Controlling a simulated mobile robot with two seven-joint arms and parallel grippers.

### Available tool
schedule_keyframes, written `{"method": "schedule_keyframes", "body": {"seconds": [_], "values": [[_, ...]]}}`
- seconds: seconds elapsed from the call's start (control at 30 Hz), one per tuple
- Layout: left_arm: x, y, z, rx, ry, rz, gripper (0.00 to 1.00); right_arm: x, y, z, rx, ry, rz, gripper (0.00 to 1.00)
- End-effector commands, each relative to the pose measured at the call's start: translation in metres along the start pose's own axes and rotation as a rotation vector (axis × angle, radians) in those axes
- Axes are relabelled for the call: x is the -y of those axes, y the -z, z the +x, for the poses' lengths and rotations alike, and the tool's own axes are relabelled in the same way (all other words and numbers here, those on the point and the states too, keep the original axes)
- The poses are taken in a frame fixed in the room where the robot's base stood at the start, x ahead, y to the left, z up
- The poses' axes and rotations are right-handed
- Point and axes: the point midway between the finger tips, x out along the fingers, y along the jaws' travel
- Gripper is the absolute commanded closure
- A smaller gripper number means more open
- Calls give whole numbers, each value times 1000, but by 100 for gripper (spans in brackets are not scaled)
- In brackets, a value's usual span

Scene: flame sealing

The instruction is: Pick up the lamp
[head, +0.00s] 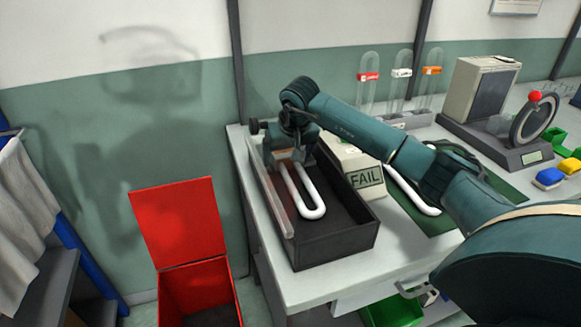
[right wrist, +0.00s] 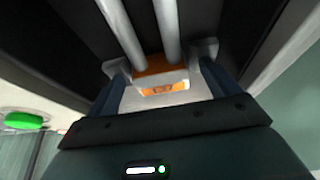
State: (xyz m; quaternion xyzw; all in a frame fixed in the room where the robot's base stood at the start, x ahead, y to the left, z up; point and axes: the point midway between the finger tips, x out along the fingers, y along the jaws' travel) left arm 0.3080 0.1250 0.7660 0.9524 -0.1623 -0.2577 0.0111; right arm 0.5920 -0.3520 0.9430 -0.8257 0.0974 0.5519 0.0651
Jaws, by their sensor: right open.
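A U-shaped white lamp (head: 312,212) lies in a black tray (head: 330,250) on the table, its bend toward the near end. My right gripper (head: 297,155) is over the lamp's far end, inside the tray. In the right wrist view the lamp's orange base (right wrist: 162,80) sits between my two open fingers, with its two tubes (right wrist: 122,30) running away. The fingers stand on either side of the base; whether they touch it I cannot tell. In the head view my gripper partly hides the base. My left gripper is not in view.
A FAIL box (head: 365,178) stands right beside the tray. Another white tube (head: 405,190) lies on a green mat, partly behind my right arm. Upright tubes with coloured bases (head: 402,73) stand at the back. An open red bin (head: 180,222) is left of the table.

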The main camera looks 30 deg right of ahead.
Motion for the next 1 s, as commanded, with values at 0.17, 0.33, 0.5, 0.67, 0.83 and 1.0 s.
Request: {"method": "schedule_keyframes", "body": {"seconds": [0.17, 0.33, 0.5, 0.67, 0.83, 1.0], "values": [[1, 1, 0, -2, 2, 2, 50, 0, 0, 0, 0, 0, 0, 17], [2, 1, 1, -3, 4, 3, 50, 0, 0, -1, 0, 0, 1, 31], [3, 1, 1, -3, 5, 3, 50, 0, 0, -1, 0, 0, 1, 45], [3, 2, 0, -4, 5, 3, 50, 0, 0, -1, 0, 0, 1, 58], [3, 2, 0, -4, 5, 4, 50, 0, 1, -1, -2, 0, 1, 65], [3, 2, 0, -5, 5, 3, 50, 0, 1, -2, -2, 0, 1, 65]]}}
